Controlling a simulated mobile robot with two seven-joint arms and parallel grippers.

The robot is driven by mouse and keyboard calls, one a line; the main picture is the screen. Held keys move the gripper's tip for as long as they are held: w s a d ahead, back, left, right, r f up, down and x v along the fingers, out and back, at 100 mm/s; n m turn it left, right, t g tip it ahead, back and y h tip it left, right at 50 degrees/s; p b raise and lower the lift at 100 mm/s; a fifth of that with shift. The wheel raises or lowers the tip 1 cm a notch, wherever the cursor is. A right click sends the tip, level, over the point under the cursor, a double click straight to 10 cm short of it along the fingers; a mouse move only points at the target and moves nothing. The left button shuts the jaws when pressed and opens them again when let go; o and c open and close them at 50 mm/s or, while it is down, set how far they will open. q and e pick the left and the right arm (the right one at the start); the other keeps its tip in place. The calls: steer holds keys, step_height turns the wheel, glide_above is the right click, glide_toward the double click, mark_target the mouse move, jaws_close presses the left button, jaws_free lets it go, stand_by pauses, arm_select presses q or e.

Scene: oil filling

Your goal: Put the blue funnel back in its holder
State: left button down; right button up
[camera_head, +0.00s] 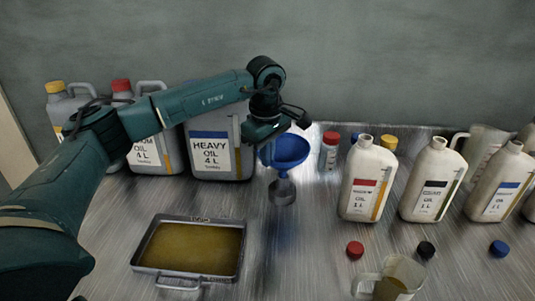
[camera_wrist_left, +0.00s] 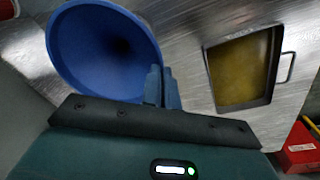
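The blue funnel (camera_head: 290,148) is upright, wide mouth up, near the middle of the head view; its bowl also fills the upper left of the left wrist view (camera_wrist_left: 85,50). My left gripper (camera_head: 262,138) is at the left side of the funnel's rim. In the left wrist view its fingers (camera_wrist_left: 162,88) are close together at the rim and look shut on it. My right gripper is not in view.
Large grey oil cans (camera_head: 220,165) stand behind my left arm. White oil bottles (camera_head: 368,180) stand on the right, with loose caps (camera_head: 355,250) and a clear jug (camera_head: 398,278) in front. A drain tray of oil (camera_head: 138,262) lies front left. A red-capped bottle (camera_head: 328,155) is right of the funnel.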

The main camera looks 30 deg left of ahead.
arm_select(q)
steer(key=shift+f, duration=0.2)
steer(key=shift+f+b, duration=0.5)
steer(key=shift+f, duration=0.15)
steer(key=c, duration=1.6)
jaws_free()
step_height(320, 180, up, 13)
steer(key=s, duration=0.1)
steer(key=shift+s+d, duration=0.15)
steer(key=shift+d, duration=0.05)
